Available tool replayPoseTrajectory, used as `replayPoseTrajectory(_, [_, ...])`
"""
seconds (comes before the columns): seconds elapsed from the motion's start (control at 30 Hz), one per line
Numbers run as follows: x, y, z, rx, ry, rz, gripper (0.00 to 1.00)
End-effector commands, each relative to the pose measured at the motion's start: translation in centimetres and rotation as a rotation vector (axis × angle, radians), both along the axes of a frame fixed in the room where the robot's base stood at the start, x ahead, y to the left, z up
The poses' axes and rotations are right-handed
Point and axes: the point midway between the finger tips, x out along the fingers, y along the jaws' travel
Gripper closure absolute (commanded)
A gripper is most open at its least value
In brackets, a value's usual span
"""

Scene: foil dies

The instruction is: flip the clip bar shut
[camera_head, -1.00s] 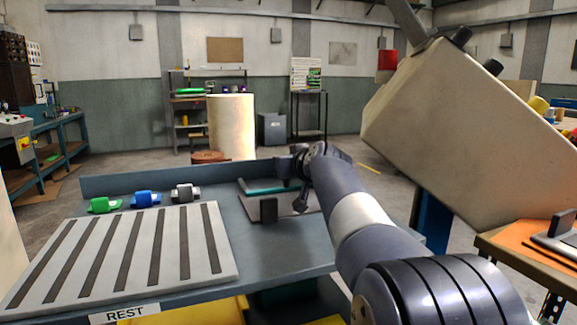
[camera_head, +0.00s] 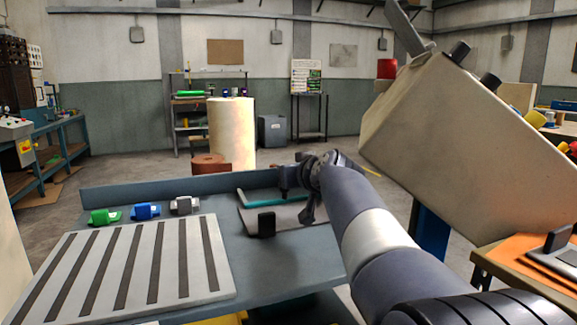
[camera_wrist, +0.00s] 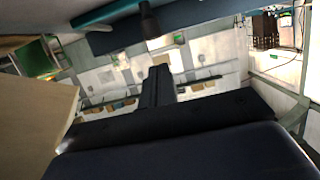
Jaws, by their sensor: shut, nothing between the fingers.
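A grey plate (camera_head: 285,217) lies on the bench near its back right part. Which of these is the clip bar's hinge or latch I cannot tell. My gripper (camera_head: 284,190) is over the plate's back right, close to the teal bar's right end; whether it touches I cannot tell. Its fingers (camera_wrist: 159,85) look shut and empty in the wrist view. A teal strip (camera_wrist: 100,14) shows at the wrist view's top, beside a dark round peg (camera_wrist: 148,20).
A slotted pale board (camera_head: 140,258) fills the bench's left front. Green (camera_head: 104,217), blue (camera_head: 145,211) and grey (camera_head: 185,206) clips stand behind it. A large beige box-shaped body (camera_head: 460,130) looms at the right. Bench between board and plate is clear.

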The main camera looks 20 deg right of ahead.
Motion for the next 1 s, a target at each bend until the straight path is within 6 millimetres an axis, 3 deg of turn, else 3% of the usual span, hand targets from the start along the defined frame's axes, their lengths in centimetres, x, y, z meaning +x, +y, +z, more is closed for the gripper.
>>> replayPoseTrajectory(0.2, [-3.5,0.0,-1.3,0.001,-0.001,-0.001,1.00])
replayPoseTrajectory(0.4, [-4.9,0.0,-1.8,0.000,-0.001,0.000,1.00])
replayPoseTrajectory(0.83, [-5.1,0.0,-1.8,0.000,0.000,0.000,1.00])
replayPoseTrajectory(1.0, [-4.2,0.0,-1.5,-0.001,0.001,0.001,1.00])
